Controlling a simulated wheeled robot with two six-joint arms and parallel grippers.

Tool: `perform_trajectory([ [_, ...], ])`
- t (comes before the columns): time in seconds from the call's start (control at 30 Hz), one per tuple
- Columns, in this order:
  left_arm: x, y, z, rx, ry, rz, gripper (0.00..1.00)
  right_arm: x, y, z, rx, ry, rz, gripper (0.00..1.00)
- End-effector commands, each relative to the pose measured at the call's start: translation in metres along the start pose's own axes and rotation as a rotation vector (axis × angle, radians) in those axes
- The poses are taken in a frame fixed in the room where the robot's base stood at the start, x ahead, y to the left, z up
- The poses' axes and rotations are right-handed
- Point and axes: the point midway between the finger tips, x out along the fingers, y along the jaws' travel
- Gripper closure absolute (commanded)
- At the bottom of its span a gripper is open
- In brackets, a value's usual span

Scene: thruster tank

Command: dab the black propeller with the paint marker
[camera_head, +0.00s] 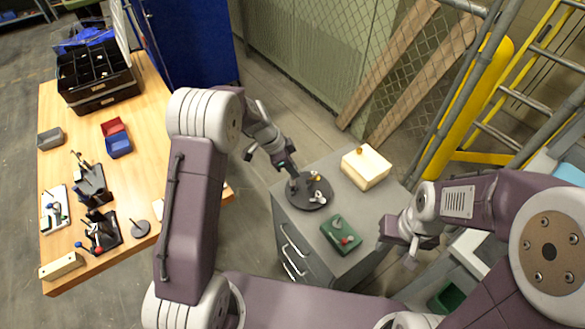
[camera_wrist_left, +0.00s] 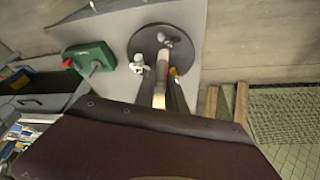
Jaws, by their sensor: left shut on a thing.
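A dark round disk (camera_head: 300,203) lies on the grey cabinet, with small silver and orange-tipped parts standing on it. I cannot tell which part is the black propeller. My left gripper (camera_head: 291,172) points down at the disk's far-left side. In the left wrist view it (camera_wrist_left: 162,88) is shut on a slim pale stick with a reddish band, apparently the paint marker (camera_wrist_left: 162,72). Its tip is hard to see, and contact is unclear. My right gripper (camera_head: 398,257) appears open and empty, right of the cabinet.
A wooden table (camera_head: 140,185) with tools is at left. A yellow ladder and mesh fence stand behind.

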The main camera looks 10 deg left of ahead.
Motion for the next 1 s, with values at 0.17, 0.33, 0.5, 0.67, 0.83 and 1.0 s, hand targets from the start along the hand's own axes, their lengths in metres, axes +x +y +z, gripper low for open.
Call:
perform_trajectory([
  [0.17, 0.0013, 0.0000, 0.0005, 0.000, 0.000, 0.000, 1.00, 0.0019, 0.0000, 0.0002, 0.000, 0.000, 0.000, 0.62],
  [0.33, 0.0023, -0.0001, 0.0010, 0.000, 0.000, 0.000, 1.00, 0.0033, 0.0001, 0.0004, 0.000, 0.000, 0.000, 0.62],
  [0.5, 0.0033, -0.0001, 0.0013, 0.000, 0.000, 0.000, 1.00, 0.0046, 0.0001, 0.0005, 0.000, 0.000, 0.000, 0.62],
  [0.67, 0.0042, -0.0001, 0.0017, 0.000, 0.000, 0.000, 1.00, 0.0059, 0.0001, 0.0006, 0.000, 0.000, 0.000, 0.62],
  [0.83, 0.0041, 0.0000, 0.0017, 0.000, 0.000, 0.000, 1.00, 0.0059, 0.0001, 0.0006, 0.000, 0.000, 0.000, 0.62],
  [1.0, 0.0043, 0.0000, 0.0018, 0.000, 0.000, 0.000, 1.00, 0.0061, 0.0001, 0.0007, 0.000, 0.000, 0.000, 0.62],
])
